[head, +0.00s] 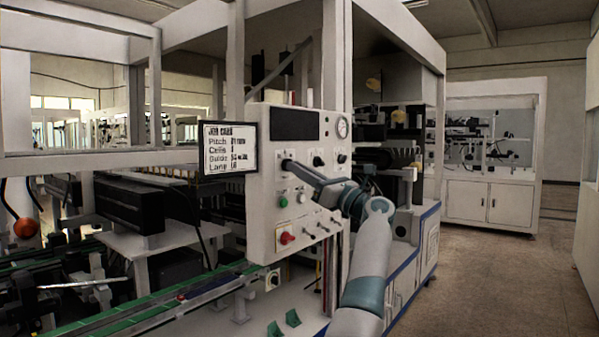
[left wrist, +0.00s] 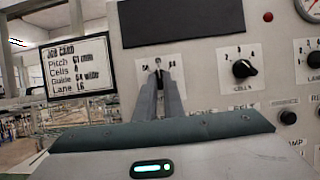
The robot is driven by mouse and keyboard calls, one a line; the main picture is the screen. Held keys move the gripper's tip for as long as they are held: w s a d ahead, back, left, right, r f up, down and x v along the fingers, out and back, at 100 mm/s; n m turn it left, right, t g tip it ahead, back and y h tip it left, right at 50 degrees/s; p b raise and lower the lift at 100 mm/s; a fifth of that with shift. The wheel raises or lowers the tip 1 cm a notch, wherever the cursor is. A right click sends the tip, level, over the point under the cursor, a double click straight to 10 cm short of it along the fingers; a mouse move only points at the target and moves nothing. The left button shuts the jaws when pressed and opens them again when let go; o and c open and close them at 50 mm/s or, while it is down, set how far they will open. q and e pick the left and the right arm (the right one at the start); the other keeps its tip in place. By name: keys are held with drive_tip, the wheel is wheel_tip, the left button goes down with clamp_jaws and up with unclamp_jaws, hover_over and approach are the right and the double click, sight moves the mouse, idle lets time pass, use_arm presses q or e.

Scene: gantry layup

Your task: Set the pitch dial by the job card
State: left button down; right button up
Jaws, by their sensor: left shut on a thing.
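The job card (head: 229,147) is a black-framed white sheet at the panel's left edge. In the left wrist view the job card (left wrist: 79,67) lists Pitch, Cells, Guide and Lane; the pitch value looks like 61 mm, but is blurred. My left gripper (head: 290,165) reaches the leftmost dial of the light grey control panel (head: 262,225). In the left wrist view the left gripper (left wrist: 159,82) is shut on this dial (left wrist: 158,66), whose dark top shows between the fingertips. Its lower part and label are hidden, and its scale numbers are too small to read surely. My right gripper is not in view.
A cells dial (left wrist: 243,68) and another dial (left wrist: 314,60) sit right of the held one. A dark display (head: 295,122) and a gauge (head: 342,127) are above. A green button (head: 283,202), a red knob (head: 287,238) and toggle switches are below. The floor (head: 500,280) at right is clear.

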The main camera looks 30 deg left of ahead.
use_arm(q)
drive_tip(key=shift+f, duration=0.1)
drive_tip(key=c, duration=1.9)
unclamp_jaws()
drive_tip(key=shift+o, duration=0.2)
drive_tip(key=shift+d, duration=0.1)
